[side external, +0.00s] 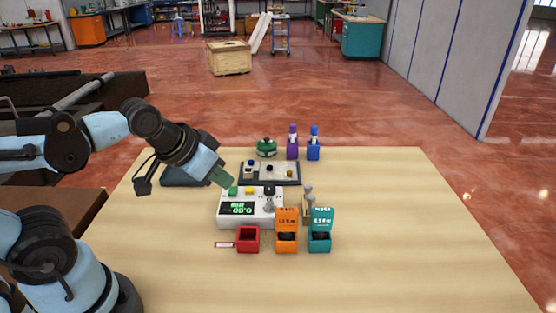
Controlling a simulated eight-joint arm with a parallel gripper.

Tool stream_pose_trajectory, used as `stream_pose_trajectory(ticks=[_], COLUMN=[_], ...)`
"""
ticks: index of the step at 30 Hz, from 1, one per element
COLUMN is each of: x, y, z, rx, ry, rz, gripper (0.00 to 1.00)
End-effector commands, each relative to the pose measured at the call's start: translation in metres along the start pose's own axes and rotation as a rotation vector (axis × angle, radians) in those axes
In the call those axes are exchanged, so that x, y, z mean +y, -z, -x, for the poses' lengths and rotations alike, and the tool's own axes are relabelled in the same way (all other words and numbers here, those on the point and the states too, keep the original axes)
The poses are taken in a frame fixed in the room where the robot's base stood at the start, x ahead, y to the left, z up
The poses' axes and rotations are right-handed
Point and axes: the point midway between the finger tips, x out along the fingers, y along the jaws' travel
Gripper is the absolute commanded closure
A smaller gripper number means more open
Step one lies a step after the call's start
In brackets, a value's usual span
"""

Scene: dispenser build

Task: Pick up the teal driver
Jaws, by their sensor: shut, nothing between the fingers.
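The teal driver (321,231) appears to be the upright teal block with white lettering and a dark opening low on its front. It stands near the front middle of the table, at the right end of a row with an orange one and a red one. My gripper (225,181) is shut and empty, with greenish fingers pointing down to the right. It is above and behind the white scale's left end, to the left of the teal driver and well apart from it.
The orange block (287,238) stands close to the teal one's left, then a red box (248,239). The table's right side is clear.

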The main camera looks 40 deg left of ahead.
Motion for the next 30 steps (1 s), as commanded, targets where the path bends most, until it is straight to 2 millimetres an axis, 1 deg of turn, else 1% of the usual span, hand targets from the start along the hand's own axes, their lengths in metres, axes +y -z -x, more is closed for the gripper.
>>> stream_pose_trajectory(ticks=[1,2,12,20,23,26,30], x=[0.000,0.000,0.000,0.000,0.003,0.012,0.035], y=[0.000,0.000,0.000,0.000,0.004,0.014,0.038], z=[0.000,0.000,0.000,0.000,0.000,0.000,-0.005], rx=[0.000,0.000,0.000,0.000,-0.009,-0.033,-0.087], ry=[0.000,0.000,0.000,0.000,-0.009,-0.036,-0.108], rz=[0.000,0.000,0.000,-0.001,-0.020,-0.076,-0.216], gripper=[1.00,0.97,0.45,0.44,0.44,0.44,0.44])
